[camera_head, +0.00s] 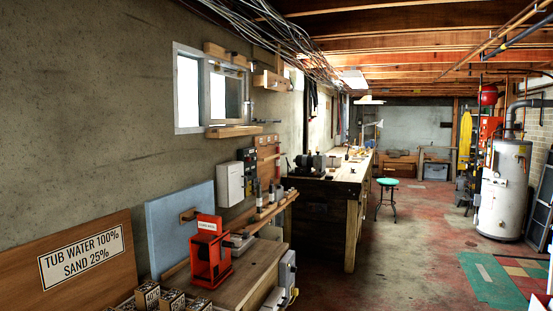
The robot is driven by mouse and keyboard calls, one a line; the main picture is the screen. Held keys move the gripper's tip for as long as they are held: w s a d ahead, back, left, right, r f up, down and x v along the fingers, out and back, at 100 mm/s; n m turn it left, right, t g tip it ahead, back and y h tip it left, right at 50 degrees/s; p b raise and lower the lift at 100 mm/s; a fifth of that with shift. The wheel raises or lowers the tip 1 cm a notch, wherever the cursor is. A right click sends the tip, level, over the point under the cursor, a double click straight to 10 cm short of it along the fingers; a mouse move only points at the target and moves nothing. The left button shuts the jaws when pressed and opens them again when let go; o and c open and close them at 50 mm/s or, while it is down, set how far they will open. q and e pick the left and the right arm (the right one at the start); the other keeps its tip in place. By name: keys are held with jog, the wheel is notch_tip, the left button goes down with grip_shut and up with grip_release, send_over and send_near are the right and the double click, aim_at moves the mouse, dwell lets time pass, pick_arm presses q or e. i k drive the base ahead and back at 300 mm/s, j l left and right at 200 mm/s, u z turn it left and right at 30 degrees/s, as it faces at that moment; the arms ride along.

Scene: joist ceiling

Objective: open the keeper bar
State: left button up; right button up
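No part that I can name for certain as the keeper bar shows in the head view. A red metal stand (210,253) with a small red sign (207,223) on top is on a wooden bench (247,273) at the lower left. Wooden bars are also above and below the window (208,92), including a ledge (233,131). Neither of my grippers is in view.
A wooden board with a "TUB WATER 100% SAND 25%" label (82,253) leans at left. Small boxes (172,299) sit before it. A long workbench (335,181), a stool (387,183) and a white tank (503,190) stand farther back. The floor (405,250) at centre right is clear.

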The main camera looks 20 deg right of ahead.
aim_at(281, 154)
jog(key=i+l+z, duration=0.1)
jog(key=l, duration=0.25)
jog(key=i+l+z, duration=0.15)
jog(key=l, duration=0.2)
jog(key=i+l+z, duration=0.5)
jog(key=l, duration=0.2)
jog(key=i+l+z, duration=0.5)
jog(key=i, duration=0.25)
jog(key=i+z, duration=0.1)
jog(key=i, duration=1.3)
jog(key=i+u, duration=0.15)
jog(key=i, duration=0.6)
jog(key=i+l+u, duration=0.2)
jog(key=i, duration=0.5)
jog(key=i+u, duration=0.35)
jog(key=i, duration=1.2)
jog(key=i+j, duration=0.1)
jog(key=i, duration=0.2)
jog(key=i+z, duration=0.1)
jog(key=i, duration=0.2)
